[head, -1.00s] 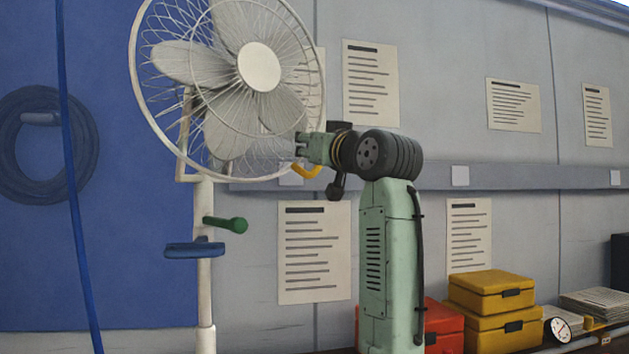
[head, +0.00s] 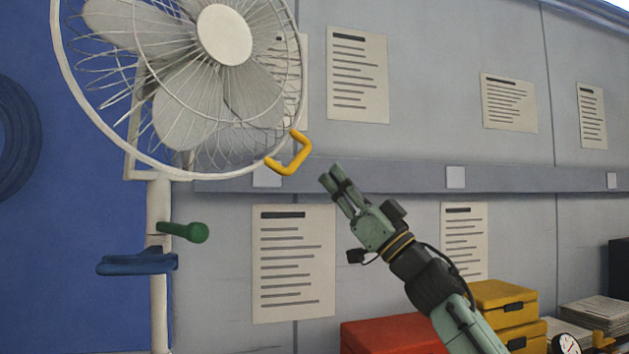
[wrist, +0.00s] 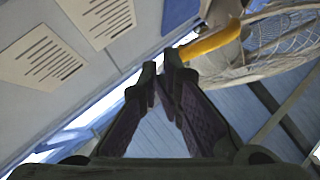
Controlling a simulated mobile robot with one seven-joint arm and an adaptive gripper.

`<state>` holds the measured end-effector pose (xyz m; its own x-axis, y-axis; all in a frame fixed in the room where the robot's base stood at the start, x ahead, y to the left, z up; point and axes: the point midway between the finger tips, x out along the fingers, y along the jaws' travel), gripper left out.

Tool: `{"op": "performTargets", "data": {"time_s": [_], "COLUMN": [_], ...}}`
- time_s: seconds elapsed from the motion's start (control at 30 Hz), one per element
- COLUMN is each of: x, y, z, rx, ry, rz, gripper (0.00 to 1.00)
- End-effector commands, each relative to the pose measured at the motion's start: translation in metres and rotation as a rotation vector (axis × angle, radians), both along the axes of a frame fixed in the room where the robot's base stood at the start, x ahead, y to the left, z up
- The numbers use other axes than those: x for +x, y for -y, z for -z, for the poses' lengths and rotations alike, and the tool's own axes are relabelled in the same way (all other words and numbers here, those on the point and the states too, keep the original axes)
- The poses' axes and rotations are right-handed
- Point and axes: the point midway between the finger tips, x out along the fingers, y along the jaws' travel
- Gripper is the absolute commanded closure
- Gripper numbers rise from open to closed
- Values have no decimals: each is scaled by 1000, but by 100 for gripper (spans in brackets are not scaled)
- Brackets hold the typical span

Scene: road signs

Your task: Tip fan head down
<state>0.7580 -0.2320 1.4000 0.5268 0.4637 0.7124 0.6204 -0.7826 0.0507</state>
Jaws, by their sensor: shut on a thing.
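The white fan head (head: 224,34) stands at the upper left of the head view on a white pole (head: 159,215). Its top is cut off by the frame edge. A yellow handle (head: 290,155) juts from the lower right of the cage. My gripper (head: 330,173) is just right of and below the handle, with a visible gap between them. Its fingers are close together, and I see nothing between them. In the wrist view, the fingertips (wrist: 161,68) are close together and the yellow handle (wrist: 212,42) lies just beyond them, beside the fan cage (wrist: 275,45).
A green knob (head: 190,233) and a blue bracket (head: 135,263) are on the pole. Red (head: 395,335) and yellow boxes (head: 495,305) stand below my arm at lower right. Paper sheets hang on the grey wall. The space between handle and boxes is open.

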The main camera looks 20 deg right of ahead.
Motion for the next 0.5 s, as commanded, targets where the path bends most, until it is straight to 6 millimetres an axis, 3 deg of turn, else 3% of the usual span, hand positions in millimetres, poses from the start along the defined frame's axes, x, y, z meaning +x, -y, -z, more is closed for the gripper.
{"op": "performTargets", "data": {"time_s": [0.03, 0.17, 0.27, 0.5], "x": [-1, -3, 1, 23], "y": [-5, -14, -20, -45], "z": [15, 30, 25, -8], "rx": [-20, -43, -45, -44], "ry": [-21, -51, -55, -54], "rz": [-45, -113, -124, -123], "gripper": [100, 100, 100, 100]}}
